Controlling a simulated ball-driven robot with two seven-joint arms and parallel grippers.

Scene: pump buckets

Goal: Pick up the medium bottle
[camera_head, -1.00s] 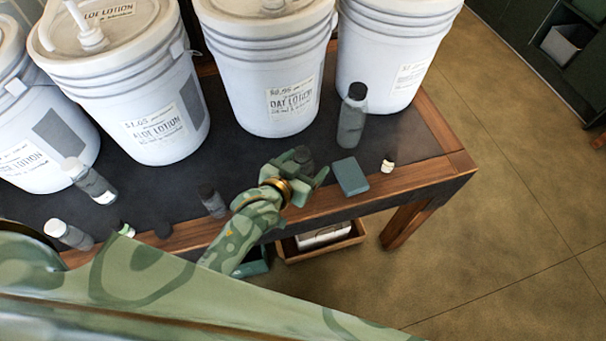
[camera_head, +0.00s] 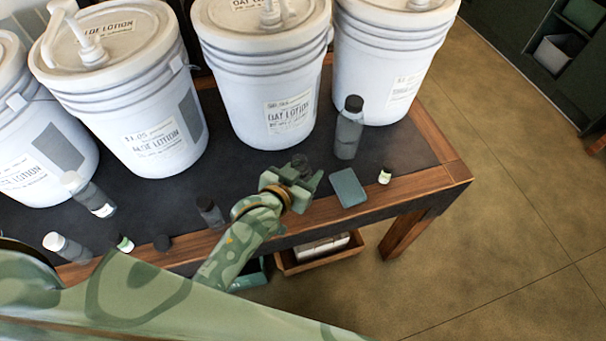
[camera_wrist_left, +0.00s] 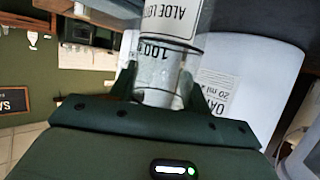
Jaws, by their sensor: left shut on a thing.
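My left gripper (camera_head: 300,178) is at the front part of the table, between the day or oat lotion bucket and the table's front edge. It is shut on a bottle with a dark cap (camera_head: 299,162), taken as the medium bottle; its body is mostly hidden by the fingers. In the left wrist view this clear bottle (camera_wrist_left: 157,70) stands between the fingers, with "100" printed on it and an aloe lotion label above. I cannot tell whether its base touches the table. My right gripper is not in view.
A small dark bottle (camera_head: 210,212) is to the left. White pump buckets (camera_head: 270,80) line the back of the table (camera_head: 425,140).

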